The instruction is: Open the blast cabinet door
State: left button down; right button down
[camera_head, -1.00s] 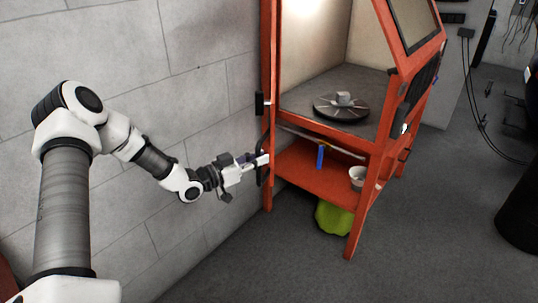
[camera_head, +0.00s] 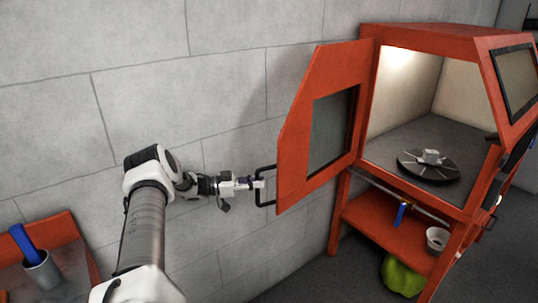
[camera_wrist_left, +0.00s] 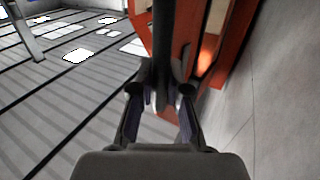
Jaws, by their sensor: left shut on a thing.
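The red blast cabinet (camera_head: 450,40) stands at the right in the head view, its side opening uncovered and its lit inside showing. Its red door (camera_head: 296,135), with a dark window, stands swung out to the left of the opening, near the grey wall. A black bar handle (camera_head: 262,203) sticks out from the door's left edge. My left gripper (camera_head: 258,184) is shut on the handle. In the left wrist view the fingers (camera_wrist_left: 160,95) close around the dark bar, with the red door edge (camera_wrist_left: 232,45) beyond. My right gripper is out of view.
Inside the cabinet is a round dark turntable (camera_head: 430,167) with a small light part on it. A lower shelf (camera_head: 375,228) holds a blue item and a white bowl (camera_head: 437,238). A green bag (camera_head: 402,277) lies below. A red-edged bench (camera_head: 50,238) with a grey cup is at lower left. The block wall is close behind my left arm.

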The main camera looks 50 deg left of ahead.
pick_arm(q)
jog(key=shift+a+r, duration=0.1)
jog(key=shift+a, duration=0.15)
jog(key=c, duration=1.2)
grip_release()
jog(key=shift+w, duration=0.1)
jog(key=shift+o, duration=0.3)
jog(key=shift+w+d, duration=0.1)
